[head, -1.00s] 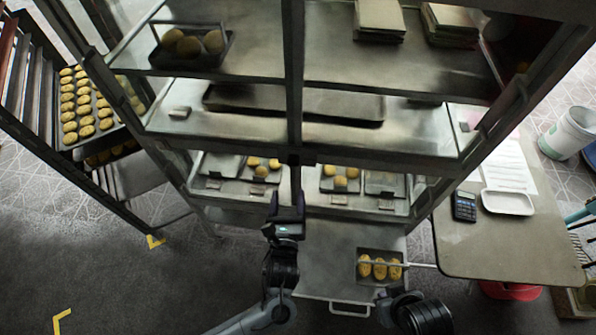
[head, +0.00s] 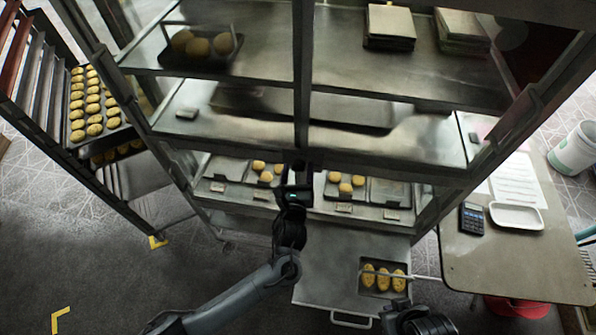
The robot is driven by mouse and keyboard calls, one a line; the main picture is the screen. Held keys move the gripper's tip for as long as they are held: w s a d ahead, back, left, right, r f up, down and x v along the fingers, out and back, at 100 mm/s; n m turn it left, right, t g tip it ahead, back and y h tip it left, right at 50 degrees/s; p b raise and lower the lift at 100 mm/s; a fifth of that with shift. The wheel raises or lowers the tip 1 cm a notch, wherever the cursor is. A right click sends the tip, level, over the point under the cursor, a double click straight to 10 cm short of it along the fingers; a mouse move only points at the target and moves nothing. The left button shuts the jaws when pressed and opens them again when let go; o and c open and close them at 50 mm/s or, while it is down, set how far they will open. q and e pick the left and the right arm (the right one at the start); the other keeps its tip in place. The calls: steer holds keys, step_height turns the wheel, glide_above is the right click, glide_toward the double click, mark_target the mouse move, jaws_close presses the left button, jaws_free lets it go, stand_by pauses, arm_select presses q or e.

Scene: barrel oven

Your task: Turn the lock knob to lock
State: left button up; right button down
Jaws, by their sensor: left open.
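The glass-fronted cabinet (head: 302,60) stands ahead, with a dark upright post between its two front panes. A small dark fitting (head: 300,161) sits low on this post, where the lock knob appears to be. Its shape and turn angle are too dark and small to tell. My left gripper (head: 296,176) is open at this fitting, pointing up toward it, and partly covers it. Whether the fingers touch the knob or are around it I cannot tell. My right gripper (head: 408,312) is partly in view at the bottom edge; its jaws are unclear.
A pulled-out shelf (head: 330,270) below the cabinet holds a dark tray with three breads (head: 384,277). A side table (head: 510,255) at right carries a calculator (head: 472,218) and a white dish (head: 516,215). A rack of buns (head: 95,110) stands at left.

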arm_select(q)
steer(key=c, duration=1)
